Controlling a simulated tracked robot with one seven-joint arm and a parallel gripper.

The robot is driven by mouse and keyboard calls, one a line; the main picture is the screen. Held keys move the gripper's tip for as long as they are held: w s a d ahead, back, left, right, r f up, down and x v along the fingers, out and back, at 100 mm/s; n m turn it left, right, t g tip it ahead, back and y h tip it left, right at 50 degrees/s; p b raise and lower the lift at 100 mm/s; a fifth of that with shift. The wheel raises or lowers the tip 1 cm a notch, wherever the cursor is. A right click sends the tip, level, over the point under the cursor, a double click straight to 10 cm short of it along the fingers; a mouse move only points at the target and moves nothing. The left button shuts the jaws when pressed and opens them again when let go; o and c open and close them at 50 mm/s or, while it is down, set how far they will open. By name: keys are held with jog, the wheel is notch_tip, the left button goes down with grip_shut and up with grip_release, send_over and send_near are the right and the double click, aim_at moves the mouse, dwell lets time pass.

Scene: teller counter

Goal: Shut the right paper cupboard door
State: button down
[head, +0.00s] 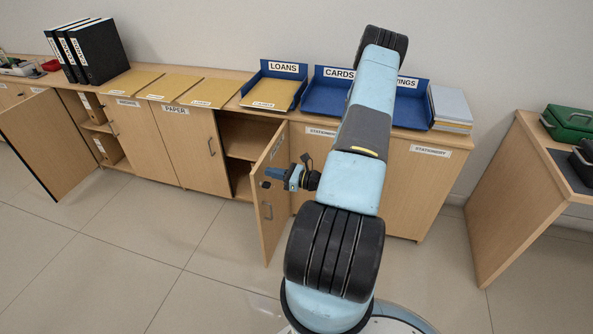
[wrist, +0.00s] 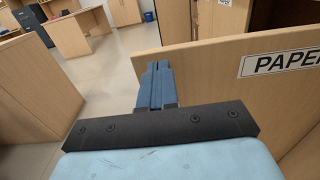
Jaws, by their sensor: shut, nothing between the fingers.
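The right paper cupboard door (head: 272,225) is light wood and stands wide open, swung out from the hinge on its right side. Its outer face with label and handle faces right. In the wrist view the door (wrist: 215,75) fills the right, with its PAPER label. My gripper (head: 270,178) is shut and empty, at the outer-face side of the door near its upper part. In the wrist view its blue fingers (wrist: 154,78) overlap the door's left end; I cannot tell if they touch it. The open cupboard interior (head: 245,140) shows a shelf.
The left paper door (head: 191,148) is closed. Another cupboard door (head: 50,145) stands open at far left. Blue trays (head: 322,100) and black binders (head: 98,52) stand on the counter. A desk (head: 500,205) is at the right. Tiled floor in front is clear.

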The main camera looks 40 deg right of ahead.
jog(key=shift+x, duration=1.35)
